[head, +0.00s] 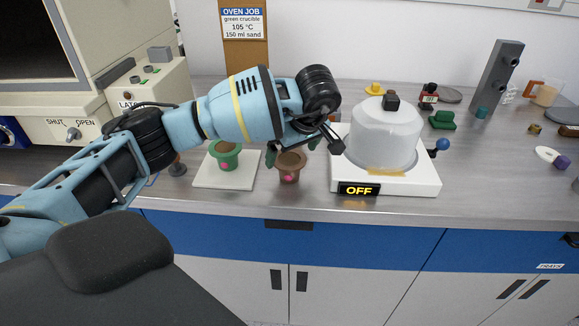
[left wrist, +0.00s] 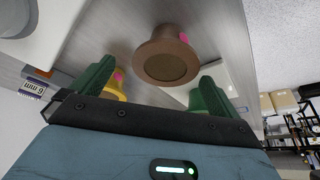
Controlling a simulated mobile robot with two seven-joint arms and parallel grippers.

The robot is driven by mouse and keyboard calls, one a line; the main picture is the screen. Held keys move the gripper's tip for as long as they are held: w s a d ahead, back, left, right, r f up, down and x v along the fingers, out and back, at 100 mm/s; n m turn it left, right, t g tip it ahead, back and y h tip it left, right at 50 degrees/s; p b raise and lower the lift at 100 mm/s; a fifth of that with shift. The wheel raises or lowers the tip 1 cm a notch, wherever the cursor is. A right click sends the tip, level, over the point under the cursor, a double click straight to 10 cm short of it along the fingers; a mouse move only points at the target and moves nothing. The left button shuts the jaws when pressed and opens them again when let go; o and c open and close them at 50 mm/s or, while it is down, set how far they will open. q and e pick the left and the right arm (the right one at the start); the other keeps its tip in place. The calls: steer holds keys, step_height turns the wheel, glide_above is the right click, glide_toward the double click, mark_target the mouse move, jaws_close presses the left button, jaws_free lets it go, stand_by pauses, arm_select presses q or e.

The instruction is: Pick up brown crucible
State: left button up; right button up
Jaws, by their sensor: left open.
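The brown crucible (head: 290,167), with a pink mark on its side, stands upright on the grey bench between the white tile and the white burner unit. In the left wrist view the brown crucible (left wrist: 167,57) shows ahead of my fingers, roughly between them. My left gripper (head: 293,150) is open and empty, reaching down at the crucible's rim with its green fingertips on either side. In the left wrist view both green fingers (left wrist: 155,76) are spread; I cannot tell whether either touches the crucible. My right gripper is not in view.
A green crucible (head: 225,155) stands on a white tile (head: 207,181) to the left. The bench front is clear.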

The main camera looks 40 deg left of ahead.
mark_target(287, 156)
arm_select(q)
steer(key=shift+s+a+f, duration=0.1)
steer(key=shift+a+f, duration=0.1)
steer(key=shift+f, duration=0.15)
steer(key=x, duration=0.4)
steer(key=shift+s+a+f, duration=0.1)
steer(key=shift+a+f, duration=0.05)
steer(key=c, duration=1.1)
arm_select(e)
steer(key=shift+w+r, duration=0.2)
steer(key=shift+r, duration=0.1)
